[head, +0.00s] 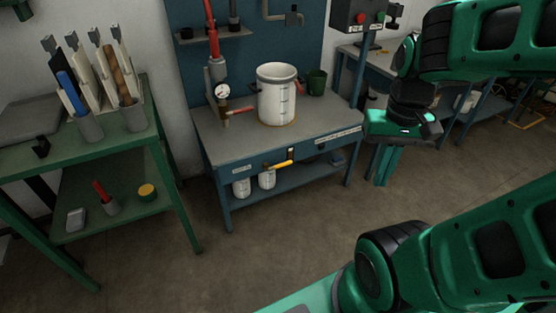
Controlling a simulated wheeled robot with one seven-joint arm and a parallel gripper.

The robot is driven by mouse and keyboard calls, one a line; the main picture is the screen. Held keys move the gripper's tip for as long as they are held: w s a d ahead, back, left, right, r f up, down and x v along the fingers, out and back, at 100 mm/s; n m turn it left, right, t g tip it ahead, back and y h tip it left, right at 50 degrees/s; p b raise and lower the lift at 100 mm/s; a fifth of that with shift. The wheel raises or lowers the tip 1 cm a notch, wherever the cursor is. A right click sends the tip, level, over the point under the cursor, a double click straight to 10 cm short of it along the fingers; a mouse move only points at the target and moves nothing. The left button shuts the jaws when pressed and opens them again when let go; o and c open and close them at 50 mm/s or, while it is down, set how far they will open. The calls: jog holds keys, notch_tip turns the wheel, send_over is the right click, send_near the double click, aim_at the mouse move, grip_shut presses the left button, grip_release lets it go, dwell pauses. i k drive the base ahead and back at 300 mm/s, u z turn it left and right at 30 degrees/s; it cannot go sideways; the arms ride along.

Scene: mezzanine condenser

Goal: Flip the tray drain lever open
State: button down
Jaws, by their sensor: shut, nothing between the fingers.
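A lever with a yellow handle (280,164) sits on the front edge of the blue-framed bench (225,140), and I take it to be the tray drain lever. Its handle lies nearly level, tilted slightly up to the right. A small dark plate (291,153) is just above its right end. My gripper (383,181) hangs fingers down to the right of the bench, well apart from the lever. It is shut and empty. The lever is in clear view, but its pivot is too small to make out well.
A white pot (277,95) stands on the bench, with a gauge (222,91) and red-handled valve (240,111) left of it. A green rack table (150,143) stands left. Open floor lies in front.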

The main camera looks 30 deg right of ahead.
aim_at(284, 164)
jog(key=i, duration=0.95)
jog(key=z, duration=0.05)
